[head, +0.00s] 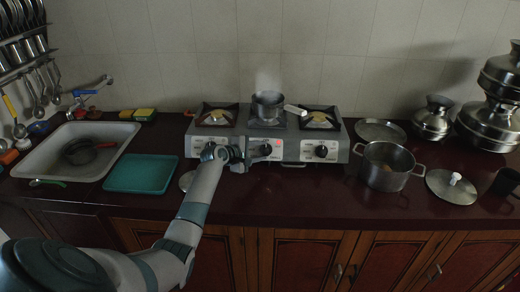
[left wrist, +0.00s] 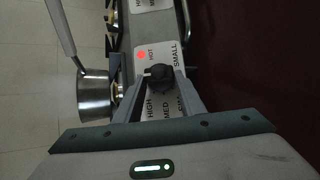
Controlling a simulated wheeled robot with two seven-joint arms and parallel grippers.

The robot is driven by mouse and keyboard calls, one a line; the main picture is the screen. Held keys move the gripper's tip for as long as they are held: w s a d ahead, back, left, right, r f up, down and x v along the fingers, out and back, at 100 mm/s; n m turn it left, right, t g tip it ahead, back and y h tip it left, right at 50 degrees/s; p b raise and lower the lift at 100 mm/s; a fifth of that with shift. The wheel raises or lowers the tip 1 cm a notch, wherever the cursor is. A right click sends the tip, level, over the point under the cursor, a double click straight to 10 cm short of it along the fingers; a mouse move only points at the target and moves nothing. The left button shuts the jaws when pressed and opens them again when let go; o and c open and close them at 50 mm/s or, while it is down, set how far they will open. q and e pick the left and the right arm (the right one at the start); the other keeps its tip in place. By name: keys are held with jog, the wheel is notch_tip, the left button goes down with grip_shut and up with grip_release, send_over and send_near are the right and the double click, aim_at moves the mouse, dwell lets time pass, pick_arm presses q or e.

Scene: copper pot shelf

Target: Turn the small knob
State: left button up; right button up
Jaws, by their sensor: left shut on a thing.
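The small knob (left wrist: 158,75) is black and sits on the white front panel of the stove (head: 340,150), whose label reads SMALL, HIGH and MED. A red light marked HOT glows beside it. My left gripper (head: 262,152) reaches the middle of the stove front. In the left wrist view its two fingers (left wrist: 159,80) stand on either side of the knob, shut on it. The knob's pointer is hard to make out. My right gripper is not in view.
A steaming saucepan (head: 267,104) stands on the middle burner, its handle pointing right. A two-handled pot (head: 385,167) and a lid (head: 452,187) stand to the right. A teal tray (head: 140,174) and a sink (head: 40,165) lie to the left.

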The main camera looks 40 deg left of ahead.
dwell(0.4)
pick_arm(q)
jog(key=o, duration=1)
jog(key=shift+o, duration=0.2)
jog(key=b+v, duration=0.2)
jog(key=v, duration=1.5)
jog(key=shift+b, duration=0.4)
jog(key=shift+s, duration=0.15)
